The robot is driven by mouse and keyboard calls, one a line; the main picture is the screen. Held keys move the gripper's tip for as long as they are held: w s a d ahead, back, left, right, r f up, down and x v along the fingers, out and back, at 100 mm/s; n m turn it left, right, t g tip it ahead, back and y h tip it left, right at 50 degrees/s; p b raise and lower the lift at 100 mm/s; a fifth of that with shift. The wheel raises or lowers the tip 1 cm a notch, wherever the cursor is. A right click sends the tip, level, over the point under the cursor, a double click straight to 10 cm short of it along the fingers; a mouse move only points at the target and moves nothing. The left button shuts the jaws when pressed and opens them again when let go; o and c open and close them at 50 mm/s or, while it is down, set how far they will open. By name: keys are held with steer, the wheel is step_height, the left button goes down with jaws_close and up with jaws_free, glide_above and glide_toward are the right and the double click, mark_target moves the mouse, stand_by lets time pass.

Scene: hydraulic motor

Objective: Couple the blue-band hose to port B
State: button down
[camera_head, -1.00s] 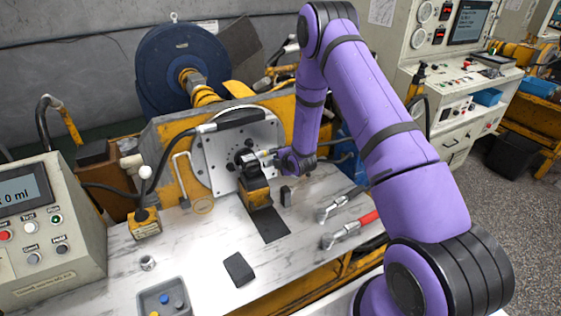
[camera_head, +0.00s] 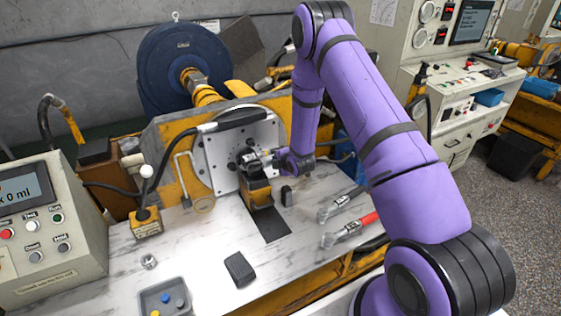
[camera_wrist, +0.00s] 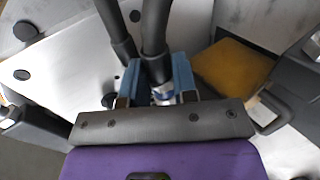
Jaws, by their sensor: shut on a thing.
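My gripper (camera_head: 266,160) is beside the steel mounting plate (camera_head: 218,160), just above the yellow and dark motor block (camera_head: 258,190). In the wrist view my gripper (camera_wrist: 157,80) is shut on a silver hose fitting with a blue band (camera_wrist: 163,95). Two dark, hose-like cylinders (camera_wrist: 155,25) show beyond the jaws; I cannot tell which belongs to this fitting. The yellow motor surface (camera_wrist: 235,72) is on the right there. Port B cannot be made out, and I cannot tell whether the fitting touches a port.
A red-band hose (camera_head: 357,225) and another hose end (camera_head: 338,207) lie on the right of the table. A dark block (camera_head: 240,268), a small metal ring (camera_head: 149,261) and a grey tray (camera_head: 150,294) with coloured caps are in front. A control box (camera_head: 48,225) stands left.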

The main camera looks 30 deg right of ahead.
steer(key=c, duration=0.8)
jaws_free()
steer(key=shift+s+r, duration=0.1)
steer(key=shift+c, duration=0.2)
steer(key=v, duration=0.6)
steer(key=shift+s+r, duration=0.2)
steer(key=shift+s, duration=0.15)
